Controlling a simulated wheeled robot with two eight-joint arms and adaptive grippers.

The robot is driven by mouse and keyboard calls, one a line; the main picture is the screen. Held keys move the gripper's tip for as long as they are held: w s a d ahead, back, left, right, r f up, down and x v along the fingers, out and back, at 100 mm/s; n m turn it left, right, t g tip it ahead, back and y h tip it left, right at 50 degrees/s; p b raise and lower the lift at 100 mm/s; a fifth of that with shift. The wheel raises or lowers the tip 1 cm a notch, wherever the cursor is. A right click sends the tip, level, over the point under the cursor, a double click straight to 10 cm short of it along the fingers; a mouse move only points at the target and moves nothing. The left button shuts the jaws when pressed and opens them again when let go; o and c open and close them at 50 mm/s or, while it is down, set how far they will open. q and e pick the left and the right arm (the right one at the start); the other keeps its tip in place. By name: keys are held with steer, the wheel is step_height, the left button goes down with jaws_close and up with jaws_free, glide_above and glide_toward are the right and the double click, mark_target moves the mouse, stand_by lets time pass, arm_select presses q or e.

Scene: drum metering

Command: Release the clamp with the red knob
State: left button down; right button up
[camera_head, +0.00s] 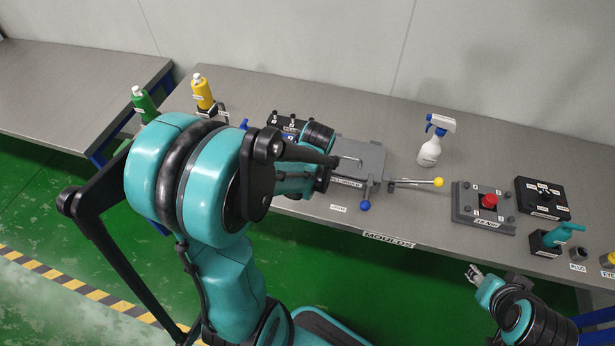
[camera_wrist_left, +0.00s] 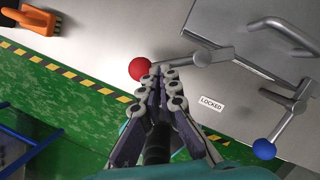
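The red knob (camera_wrist_left: 141,69) shows in the left wrist view at the end of a grey clamp lever (camera_wrist_left: 206,57) that runs right toward the metal plate. In the head view this clamp is hidden behind my left arm. My left gripper (camera_wrist_left: 163,72) has its fingers together, with its tips overlapping the lever just right of the red knob. Nothing shows between the fingers; I cannot tell if they touch the lever. My right gripper (camera_head: 474,273) hangs in front of the bench, away from the clamps, too small to read.
A blue-knobbed clamp (camera_wrist_left: 264,148) and a LOCKED label (camera_wrist_left: 211,103) are beside the fixture plate (camera_head: 367,157). A yellow-knobbed lever (camera_head: 438,182) sticks out right. A spray bottle (camera_head: 432,147) and a red button box (camera_head: 489,201) stand farther right.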

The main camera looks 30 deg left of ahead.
arm_select(q)
steer(key=shift+w+a, duration=0.2)
steer(key=shift+a, duration=0.55)
arm_select(e)
steer(key=shift+f, duration=0.25)
stand_by(1.2)
arm_select(q)
steer(key=shift+d, duration=0.1)
